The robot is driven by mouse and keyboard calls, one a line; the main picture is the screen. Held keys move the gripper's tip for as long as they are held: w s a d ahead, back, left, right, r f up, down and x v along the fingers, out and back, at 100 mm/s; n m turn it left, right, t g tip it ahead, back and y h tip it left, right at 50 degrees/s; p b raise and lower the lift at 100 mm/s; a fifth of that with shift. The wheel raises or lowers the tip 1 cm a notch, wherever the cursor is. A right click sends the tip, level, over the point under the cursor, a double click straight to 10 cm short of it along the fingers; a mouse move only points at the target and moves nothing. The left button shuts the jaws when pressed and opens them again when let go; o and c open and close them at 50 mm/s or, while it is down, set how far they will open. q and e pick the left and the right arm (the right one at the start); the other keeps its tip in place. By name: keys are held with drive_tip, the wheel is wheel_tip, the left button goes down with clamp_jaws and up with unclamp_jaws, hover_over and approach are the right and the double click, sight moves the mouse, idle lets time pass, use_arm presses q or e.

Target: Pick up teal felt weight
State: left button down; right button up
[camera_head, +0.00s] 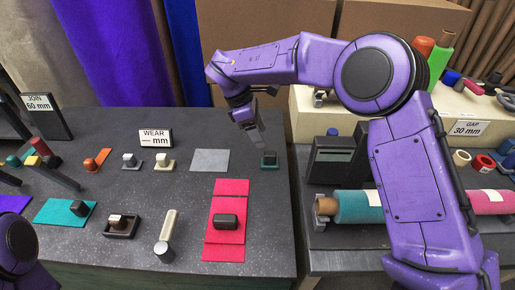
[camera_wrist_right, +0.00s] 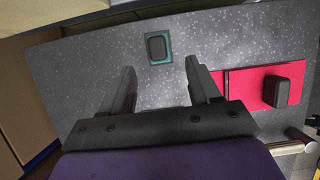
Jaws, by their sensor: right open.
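A dark rounded block on a small teal felt patch (camera_head: 270,159) stands near the back right of the grey table. It also shows in the right wrist view as a dark block with a teal rim (camera_wrist_right: 158,46). My right gripper (camera_head: 250,132) is open and empty, above and a little left of that block. In the wrist view the block lies beyond the two fingertips (camera_wrist_right: 160,72), between their lines and apart from them. Another dark block (camera_head: 80,208) sits on a larger teal felt sheet (camera_head: 50,212) at the left. Dark bars at the left edge may be my left gripper; its jaws are unclear.
A red felt sheet (camera_head: 228,192) with a dark block (camera_head: 226,221) lies in front. A second table with a teal roll (camera_head: 358,207) is at the right. Table around the teal patch is clear.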

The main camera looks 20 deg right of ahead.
sight(269, 153)
drive_tip(key=f, duration=0.1)
drive_tip(key=s+d+f, duration=0.1)
drive_tip(key=s+d+f+p, duration=0.1)
drive_tip(key=shift+f, duration=0.4)
drive_tip(key=f, duration=0.2)
drive_tip(key=w+d+f+p, duration=0.1)
drive_tip(key=f+p, duration=0.1)
drive_tip(key=f, duration=0.1)
drive_tip(key=shift+w+d+f, duration=0.15)
drive_tip(key=shift+d+f, duration=0.05)
drive_tip(key=shift+f, duration=0.1)
drive_tip(key=shift+s+d+f, duration=0.1)
drive_tip(key=shift+s, duration=0.2)
clamp_jaws()
use_arm(q)
wheel_tip(269, 153, up, 3)
drive_tip(key=shift+f, duration=0.1)
